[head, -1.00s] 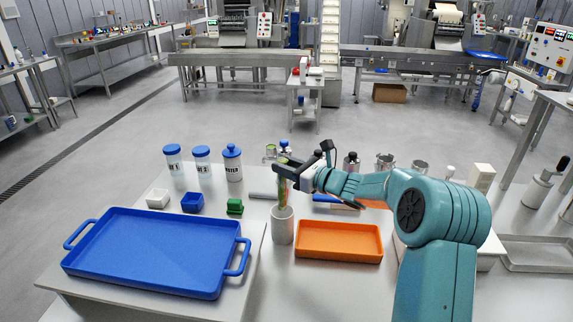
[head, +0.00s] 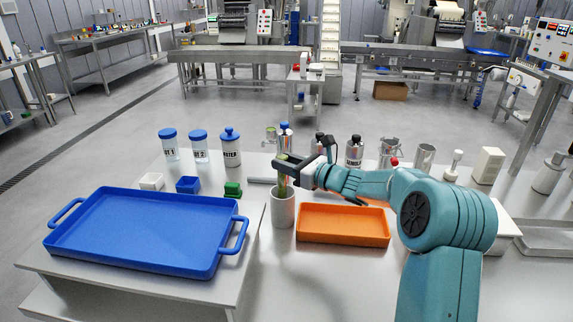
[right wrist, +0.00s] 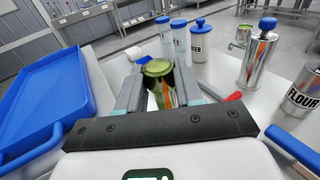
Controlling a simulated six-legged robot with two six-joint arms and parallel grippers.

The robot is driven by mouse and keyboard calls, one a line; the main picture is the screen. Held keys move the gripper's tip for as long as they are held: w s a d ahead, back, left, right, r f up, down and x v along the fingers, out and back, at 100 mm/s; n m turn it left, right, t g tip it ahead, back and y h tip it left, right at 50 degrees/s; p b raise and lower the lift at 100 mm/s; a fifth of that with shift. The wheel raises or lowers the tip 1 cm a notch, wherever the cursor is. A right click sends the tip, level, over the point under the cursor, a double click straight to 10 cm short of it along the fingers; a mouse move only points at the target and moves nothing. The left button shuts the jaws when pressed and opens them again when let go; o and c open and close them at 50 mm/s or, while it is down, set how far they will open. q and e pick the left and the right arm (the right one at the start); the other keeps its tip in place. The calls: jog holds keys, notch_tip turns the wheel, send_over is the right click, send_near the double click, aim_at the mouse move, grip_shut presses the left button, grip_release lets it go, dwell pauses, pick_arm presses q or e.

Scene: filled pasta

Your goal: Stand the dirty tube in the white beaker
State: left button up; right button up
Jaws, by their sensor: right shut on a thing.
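The white beaker (head: 283,211) stands on the bench directly below. In the head view the tube's lower end disappears behind the beaker's near rim, so it appears to be inside the mouth; how deep it reaches is hidden. In the right wrist view the tube's green top (right wrist: 158,68) sits between the two grey fingers. The beaker cannot be made out there. My left gripper is not in view.
An orange tray (head: 343,224) lies right of the beaker. A large blue tray (head: 140,270) is at the left. A green block (head: 232,189), a blue box (head: 188,185) and white-labelled jars (head: 231,152) stand behind. Metal canisters (head: 354,154) line the back.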

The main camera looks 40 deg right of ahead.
jog(key=shift+f, duration=0.2)
jog(key=o, duration=1.2)
jog(key=s+d+r+b, duration=0.1)
jog(key=s+d+b, duration=0.1)
jog(key=s, duration=1.4)
jog(key=shift+s+d+b, duration=0.15)
jog(key=shift+b, duration=0.25)
